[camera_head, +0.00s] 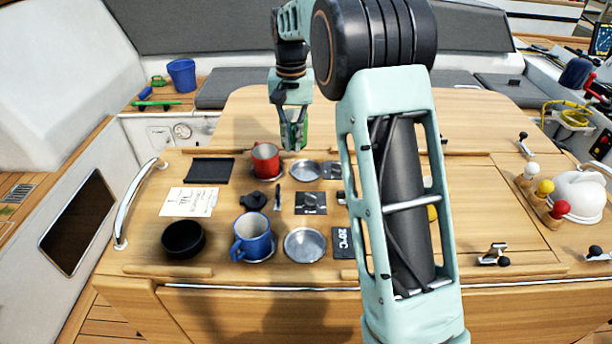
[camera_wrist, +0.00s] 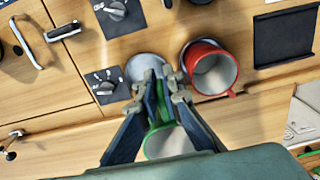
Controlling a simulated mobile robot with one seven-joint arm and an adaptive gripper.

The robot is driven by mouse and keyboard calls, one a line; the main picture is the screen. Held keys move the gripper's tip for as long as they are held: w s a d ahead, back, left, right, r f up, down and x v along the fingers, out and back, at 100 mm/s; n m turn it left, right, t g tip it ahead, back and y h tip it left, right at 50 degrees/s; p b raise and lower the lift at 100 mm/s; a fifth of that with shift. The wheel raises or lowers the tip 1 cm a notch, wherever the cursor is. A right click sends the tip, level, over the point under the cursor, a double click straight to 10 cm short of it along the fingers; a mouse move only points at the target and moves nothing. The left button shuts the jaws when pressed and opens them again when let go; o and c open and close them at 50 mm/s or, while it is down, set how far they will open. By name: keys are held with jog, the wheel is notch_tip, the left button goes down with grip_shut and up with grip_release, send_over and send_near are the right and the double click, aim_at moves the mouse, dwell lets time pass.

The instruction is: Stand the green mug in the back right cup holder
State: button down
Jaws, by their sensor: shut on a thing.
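My gripper (camera_head: 293,140) is shut on the green mug (camera_wrist: 168,143) and holds it above the table. In the head view the mug is mostly hidden behind the fingers, with a green strip (camera_head: 304,130) showing. The back right cup holder (camera_head: 305,171) is an empty round metal recess, just in front of and below the gripper in that view. In the wrist view this holder (camera_wrist: 148,68) lies beyond the fingertips, partly covered by them. The red mug (camera_head: 265,160) stands in the holder to its left.
The blue mug (camera_head: 252,238) stands in the front left holder; the front right holder (camera_head: 304,245) is empty. A black lidded item (camera_head: 254,200), a switch panel (camera_head: 311,202) and a black round dish (camera_head: 183,239) lie around them. A steel grab rail (camera_head: 137,200) edges the table's left.

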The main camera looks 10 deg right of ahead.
send_over(306, 186)
notch_tip(306, 186, down, 6)
jog(key=shift+s+r, duration=0.1)
jog(key=shift+f, duration=1.35)
jog(key=shift+f, duration=0.15)
jog(key=shift+f, duration=0.25)
jog(key=c, duration=2.1)
grip_release()
jog(key=shift+r, duration=0.1)
notch_tip(306, 186, up, 13)
jog(key=shift+f, duration=0.2)
